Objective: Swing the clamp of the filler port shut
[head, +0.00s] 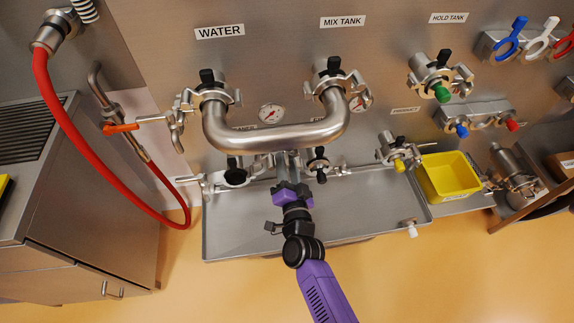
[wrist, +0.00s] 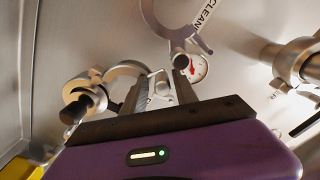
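My gripper (head: 288,158) is under the U-shaped steel pipe, between two small ports. In the wrist view its two dark fingers (wrist: 160,82) stand apart, with a shiny metal clamp part (wrist: 160,87) seen between or behind them; I cannot tell if they touch it. A port with a black knob and metal clamp (head: 318,165) is just right of my gripper. Another port with a black end and light ring (head: 235,174) is to its left. A capped port with a clamp (wrist: 85,100) shows at left in the wrist view. No readable label marks the filler port.
The U-shaped pipe (head: 275,135) hangs close above my gripper. A steel tray (head: 230,230) lies below, and a yellow bin (head: 448,178) stands at right. A red hose (head: 65,125) loops at left. A gauge (wrist: 197,68) is behind the fingers.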

